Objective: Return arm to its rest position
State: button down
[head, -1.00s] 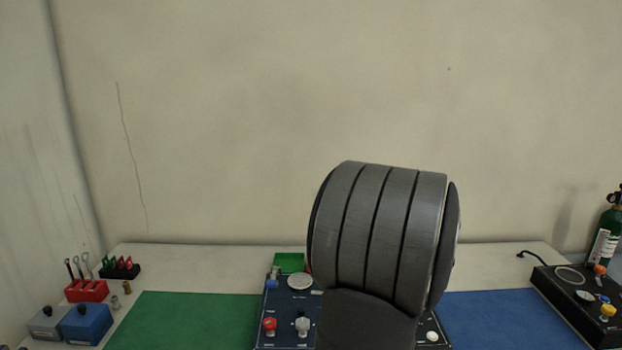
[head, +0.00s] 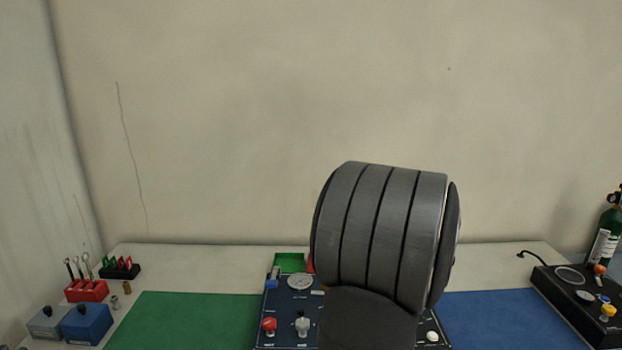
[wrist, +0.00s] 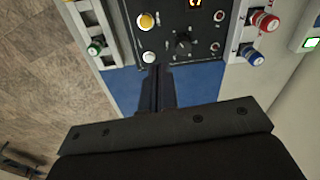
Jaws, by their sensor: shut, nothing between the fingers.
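My gripper (wrist: 158,88) shows in the wrist view, with its dark fingers together and nothing between them. I cannot tell how far above the mat the fingers are. In the head view my gripper is out of sight. My own grey, ribbed arm link fills the right of centre and hides part of the dark control panel (head: 290,312) behind it.
A green mat (head: 185,318) lies at left and a blue mat (head: 510,318) at right. Blue and grey boxes (head: 86,324), a red tool holder (head: 86,290) and a black rack (head: 120,268) stand at left. A black console (head: 575,300) and green cylinder (head: 606,240) stand at right.

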jog(key=shift+w+d+f+n+t+h, duration=0.15)
jog(key=shift+w+d+f+n, duration=0.2)
jog(key=shift+f, duration=0.4)
jog(key=shift+w+d+f+n+t+h, duration=0.1)
jog(key=shift+w+d+f+n, duration=0.25)
jog(key=shift+f, duration=0.35)
jog(key=shift+w+d+f+n+t+h, duration=0.1)
jog(key=shift+w+d+f+n+t, duration=0.1)
jog(key=shift+f+n, duration=0.4)
jog(key=shift+f, duration=0.15)
